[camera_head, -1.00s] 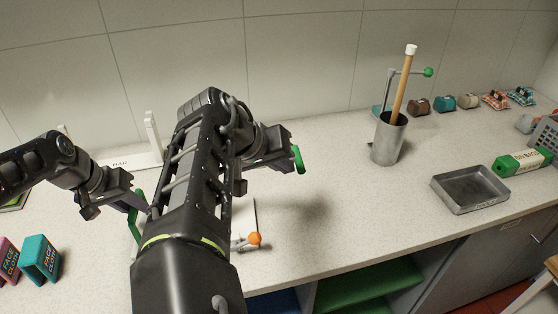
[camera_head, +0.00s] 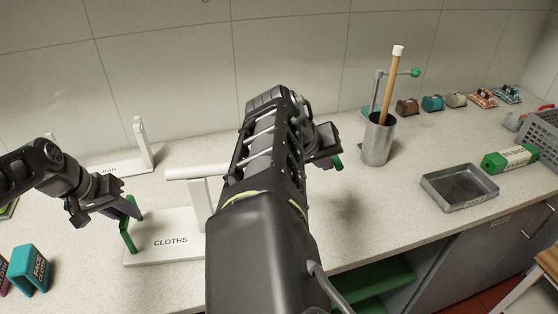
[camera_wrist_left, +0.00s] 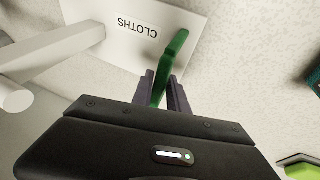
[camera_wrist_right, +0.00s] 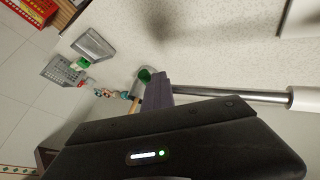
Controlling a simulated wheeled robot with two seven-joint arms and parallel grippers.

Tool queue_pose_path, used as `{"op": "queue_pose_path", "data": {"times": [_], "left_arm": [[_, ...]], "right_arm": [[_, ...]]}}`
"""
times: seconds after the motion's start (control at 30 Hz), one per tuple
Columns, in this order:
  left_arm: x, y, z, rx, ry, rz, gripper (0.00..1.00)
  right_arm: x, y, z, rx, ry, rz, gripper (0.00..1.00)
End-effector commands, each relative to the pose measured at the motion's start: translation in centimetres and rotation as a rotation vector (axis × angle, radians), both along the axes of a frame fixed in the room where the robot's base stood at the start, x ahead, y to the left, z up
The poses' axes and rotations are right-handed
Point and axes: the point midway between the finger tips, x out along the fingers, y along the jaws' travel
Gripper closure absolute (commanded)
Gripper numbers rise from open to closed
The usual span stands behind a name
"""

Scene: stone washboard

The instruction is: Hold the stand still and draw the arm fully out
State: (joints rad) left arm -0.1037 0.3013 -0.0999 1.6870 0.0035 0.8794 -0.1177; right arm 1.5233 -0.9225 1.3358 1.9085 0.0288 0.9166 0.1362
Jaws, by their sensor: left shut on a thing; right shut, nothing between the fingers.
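The white stand (camera_head: 165,237), marked CLOTHS, is on the counter, partly hidden behind my right arm. Its white tube (camera_head: 195,172) is raised above the base. In the right wrist view a steel rod (camera_wrist_right: 240,94) extends from the white tube's end (camera_wrist_right: 305,98) towards my right gripper. My left gripper (camera_head: 127,210) is shut on the green upright piece (camera_wrist_left: 174,52) at the stand's left end. My right gripper (camera_head: 334,154) is shut with nothing between its fingers. A green piece (camera_wrist_right: 146,75) shows at its fingertips; its join to the rod is hidden.
A steel canister (camera_head: 378,140) holding a wooden stick, and a grey tray (camera_head: 459,187), stand to the right.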

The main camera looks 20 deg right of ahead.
Motion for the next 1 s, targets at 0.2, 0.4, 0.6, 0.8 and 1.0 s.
{"op": "queue_pose_path", "data": {"times": [0.2, 0.4, 0.6, 0.8, 1.0], "left_arm": [[0.1, 0.7, -0.1, 0.007, -0.002, 0.008, 1.00], [0.1, 0.8, -0.1, 0.008, -0.002, 0.010, 1.00], [0.1, 0.7, -0.1, 0.006, -0.001, 0.010, 1.00], [0.1, 0.5, -0.1, 0.004, -0.001, 0.007, 1.00], [0.0, 0.3, 0.0, 0.003, -0.001, 0.004, 1.00]], "right_arm": [[-0.1, -0.4, 0.1, -0.006, 0.001, -0.009, 1.00], [-0.5, 0.3, 1.1, -0.006, -0.001, -0.007, 1.00], [-1.5, 2.2, 3.6, -0.004, -0.004, -0.003, 1.00], [-2.7, 4.4, 6.4, -0.002, -0.002, -0.001, 1.00], [-3.4, 5.3, 7.6, 0.000, -0.001, -0.002, 1.00]]}}
